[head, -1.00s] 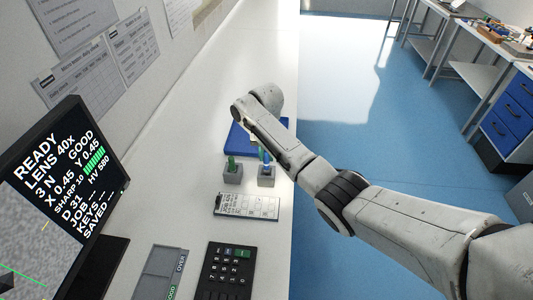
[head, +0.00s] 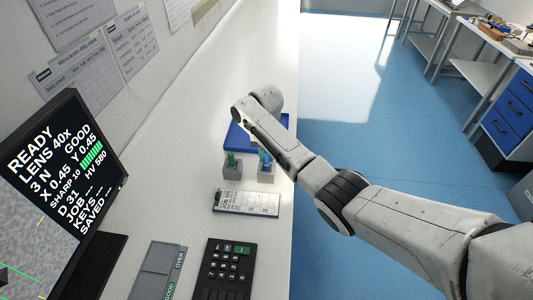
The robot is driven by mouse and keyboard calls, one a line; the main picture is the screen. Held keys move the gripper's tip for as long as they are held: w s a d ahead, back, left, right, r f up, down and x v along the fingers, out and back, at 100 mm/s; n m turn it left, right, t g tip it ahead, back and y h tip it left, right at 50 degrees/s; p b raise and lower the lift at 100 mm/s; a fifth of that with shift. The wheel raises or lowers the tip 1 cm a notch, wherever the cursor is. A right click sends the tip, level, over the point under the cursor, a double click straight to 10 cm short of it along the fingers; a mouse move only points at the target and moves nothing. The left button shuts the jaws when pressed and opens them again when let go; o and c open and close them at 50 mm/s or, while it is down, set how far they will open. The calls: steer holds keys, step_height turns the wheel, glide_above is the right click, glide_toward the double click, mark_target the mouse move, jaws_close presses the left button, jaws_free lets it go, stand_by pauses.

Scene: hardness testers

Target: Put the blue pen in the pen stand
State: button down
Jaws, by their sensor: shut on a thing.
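Two small grey block stands sit side by side on the white bench. The left stand (head: 232,172) has a green pen (head: 231,158) upright in it. Blue and green show at the top of the right stand (head: 266,175); the blue part looks like the blue pen (head: 262,157), upright at that stand. Whether its tip is inside the stand cannot be told. My gripper (head: 261,148) is just above the right stand, mostly hidden by my arm, and appears shut on the blue pen.
A blue mat (head: 238,138) lies behind the stands, partly under my arm. A white labelled card (head: 246,202), a dark keypad (head: 226,268) and a grey tray (head: 158,272) lie nearer. A monitor (head: 60,190) stands at left.

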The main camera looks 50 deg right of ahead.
steer(key=shift+f+b, duration=0.85)
steer(key=shift+f, duration=0.45)
steer(key=c, duration=0.9)
jaws_free()
steer(key=shift+r, duration=0.1)
step_height(320, 180, up, 11)
steer(key=shift+f+b, duration=0.2)
steer(key=shift+b, duration=0.15)
